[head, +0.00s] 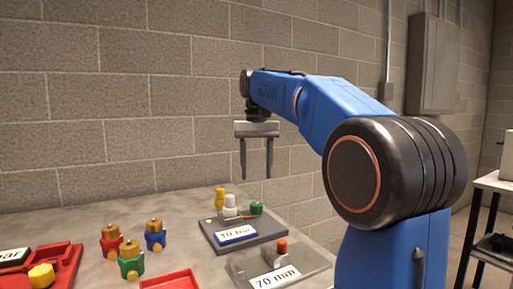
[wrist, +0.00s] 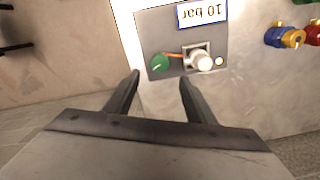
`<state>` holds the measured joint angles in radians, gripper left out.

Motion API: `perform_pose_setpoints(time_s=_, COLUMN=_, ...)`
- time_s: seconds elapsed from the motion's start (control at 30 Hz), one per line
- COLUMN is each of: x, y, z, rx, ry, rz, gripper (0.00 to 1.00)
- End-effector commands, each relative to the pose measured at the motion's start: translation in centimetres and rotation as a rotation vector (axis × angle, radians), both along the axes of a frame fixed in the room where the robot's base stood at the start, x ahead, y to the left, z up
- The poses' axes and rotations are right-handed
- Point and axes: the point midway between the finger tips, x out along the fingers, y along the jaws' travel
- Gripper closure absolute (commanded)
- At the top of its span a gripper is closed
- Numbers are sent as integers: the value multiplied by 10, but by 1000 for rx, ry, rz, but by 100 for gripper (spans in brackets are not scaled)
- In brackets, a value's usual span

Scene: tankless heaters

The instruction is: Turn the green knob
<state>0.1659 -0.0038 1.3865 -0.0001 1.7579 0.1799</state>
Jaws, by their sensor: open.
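The green knob (head: 256,208) is a short round cap on the right part of a dark grey box (head: 250,243) labelled "10 bar". In the wrist view the green knob (wrist: 158,64) sits at the left of the box, just past and between my fingertips. My gripper (head: 256,177) points down, open and empty, above the box. In the wrist view the fingers of my gripper (wrist: 160,77) are spread apart. They appear clear of the knob; the exact height gap is hard to tell.
A white fitting (head: 230,204) stands beside the green knob on the box. A second box labelled "70 mm" (head: 310,258) with an orange-red cap (head: 282,246) is nearer. Brass-topped valves, including a green one (head: 131,262), and red trays (head: 170,281) lie left. A block wall stands behind.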

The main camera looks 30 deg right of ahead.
Motion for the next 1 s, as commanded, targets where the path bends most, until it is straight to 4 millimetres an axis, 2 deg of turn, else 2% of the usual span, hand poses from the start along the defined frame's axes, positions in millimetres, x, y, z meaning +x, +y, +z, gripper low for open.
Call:
perform_pose_setpoints(time_s=0.2, x=1, y=0, z=42, rx=-1, ry=-2, rz=0, gripper=50)
perform_pose_setpoints(time_s=0.4, x=0, y=0, z=65, rx=0, ry=-1, rz=0, gripper=50)
perform_pose_setpoints(time_s=0.6, x=0, y=0, z=72, rx=0, ry=0, rz=0, gripper=50)
perform_pose_setpoints(time_s=1.0, x=0, y=0, z=72, rx=0, ry=0, rz=0, gripper=50)
